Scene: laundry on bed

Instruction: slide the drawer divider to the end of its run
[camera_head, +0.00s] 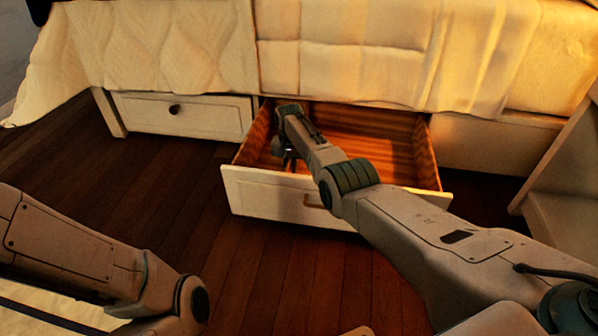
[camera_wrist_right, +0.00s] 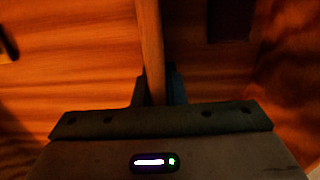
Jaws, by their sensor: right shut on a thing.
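The open drawer (camera_head: 265,200) is pulled out from under the bed, with a white front and a bare wooden inside. My right arm reaches over the drawer front, and my right gripper (camera_head: 290,157) points down inside the drawer, towards its left part. In the right wrist view the drawer divider (camera_wrist_right: 149,40) is a thin upright wooden strip running up the picture. My right gripper (camera_wrist_right: 155,86) is shut on it, one finger on each side. In the head view I cannot make out the divider behind my arm. My left arm shows at the lower left; its gripper is out of view.
A closed drawer (camera_head: 205,118) with a dark knob is left of the open one. The bed's cover (camera_head: 340,60) hangs just above the drawer's back. A pale piece of furniture (camera_head: 565,190) stands at the right. The dark wooden floor (camera_head: 150,190) at left is clear.

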